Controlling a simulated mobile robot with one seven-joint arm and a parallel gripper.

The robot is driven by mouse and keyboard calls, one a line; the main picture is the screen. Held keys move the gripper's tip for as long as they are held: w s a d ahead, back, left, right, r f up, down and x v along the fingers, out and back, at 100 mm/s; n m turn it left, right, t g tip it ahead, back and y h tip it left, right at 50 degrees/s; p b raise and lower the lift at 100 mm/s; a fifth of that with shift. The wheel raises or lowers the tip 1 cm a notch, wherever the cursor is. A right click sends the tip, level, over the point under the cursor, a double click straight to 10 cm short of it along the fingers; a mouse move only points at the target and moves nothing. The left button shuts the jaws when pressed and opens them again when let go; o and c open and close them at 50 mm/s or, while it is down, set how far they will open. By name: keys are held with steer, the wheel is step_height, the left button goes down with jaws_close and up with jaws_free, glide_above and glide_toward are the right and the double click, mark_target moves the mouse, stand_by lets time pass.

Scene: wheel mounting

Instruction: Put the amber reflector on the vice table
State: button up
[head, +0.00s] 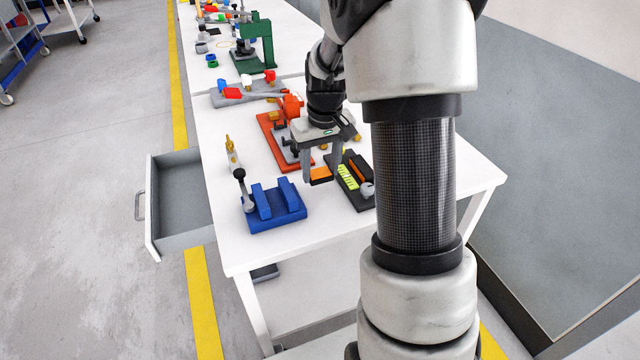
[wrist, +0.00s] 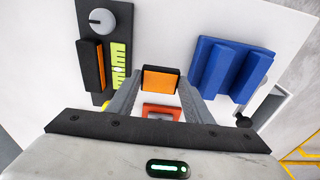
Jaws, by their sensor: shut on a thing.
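My gripper (head: 321,170) is shut on the amber reflector (head: 320,177), an orange block with a black edge. In the wrist view the reflector (wrist: 160,80) sits between the two fingertips (wrist: 160,88). It appears held over the white table (head: 225,150); the exact gap to the surface cannot be told. A red-orange vice-like fixture (head: 270,128) stands on the table just behind and left of my gripper, partly hidden by it.
A blue two-ribbed block (head: 276,207) stands front left. A dark panel (head: 352,196) with a yellow-green strip, a knob and another orange-and-black piece lies right. An open drawer (head: 180,190) juts out left. Bare tabletop shows at front.

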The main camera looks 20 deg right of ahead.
mark_target(321, 175)
step_height(321, 175, down, 4)
steer(key=shift+f+b, duration=0.2)
steer(key=shift+b, duration=0.35)
steer(key=o, duration=1)
steer(key=shift+f, duration=0.1)
steer(key=shift+o, duration=0.2)
